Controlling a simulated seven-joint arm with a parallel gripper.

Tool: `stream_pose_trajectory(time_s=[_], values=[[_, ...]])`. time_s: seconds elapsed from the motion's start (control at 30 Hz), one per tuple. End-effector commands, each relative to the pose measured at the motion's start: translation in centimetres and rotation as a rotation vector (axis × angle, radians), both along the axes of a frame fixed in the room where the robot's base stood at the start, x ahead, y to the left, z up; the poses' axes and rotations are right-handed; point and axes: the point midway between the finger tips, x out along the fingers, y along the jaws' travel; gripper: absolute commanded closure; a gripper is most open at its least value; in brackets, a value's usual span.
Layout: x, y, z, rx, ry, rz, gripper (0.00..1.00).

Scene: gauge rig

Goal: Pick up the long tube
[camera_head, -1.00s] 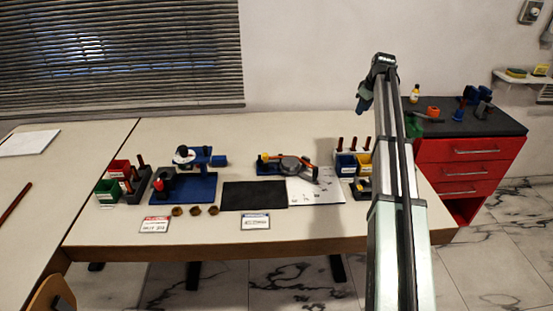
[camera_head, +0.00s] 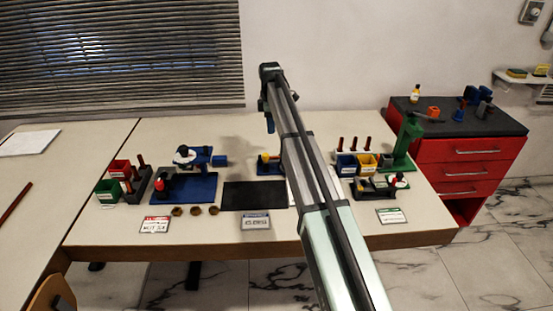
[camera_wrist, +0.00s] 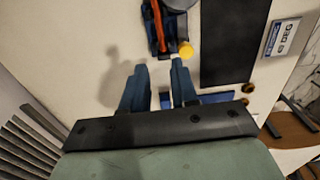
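A long dark red rod (camera_head: 14,203), which may be the long tube, lies on the left table in the head view. Several short red tubes (camera_head: 354,144) stand upright in a rack at the back right, and others (camera_head: 128,186) stand in a dark holder at the left. My gripper (camera_wrist: 158,68) is open and empty in the wrist view. Its blue fingers point toward a gauge fixture (camera_wrist: 186,50) with a yellow knob, an orange-red part and a grey disc. In the head view my gripper (camera_head: 269,128) hangs above the table's back middle, and my arm partly hides that fixture (camera_head: 265,166).
A black mat (camera_head: 240,195) lies flat at the table's middle. Blue fixtures (camera_head: 195,188) and red and green bins (camera_head: 108,190) stand left. A green stand (camera_head: 403,145) and blue and yellow bins (camera_head: 366,162) stand right. Small brown rings (camera_head: 195,210) lie near the front.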

Motion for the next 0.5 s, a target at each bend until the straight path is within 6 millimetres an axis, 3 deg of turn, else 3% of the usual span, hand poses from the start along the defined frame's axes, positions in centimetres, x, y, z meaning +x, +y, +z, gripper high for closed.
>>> stream_pose_trajectory(time_s=[0.5], values=[[-0.1, -0.1, -7.4, 0.001, 0.0, -0.003, 0.72]])
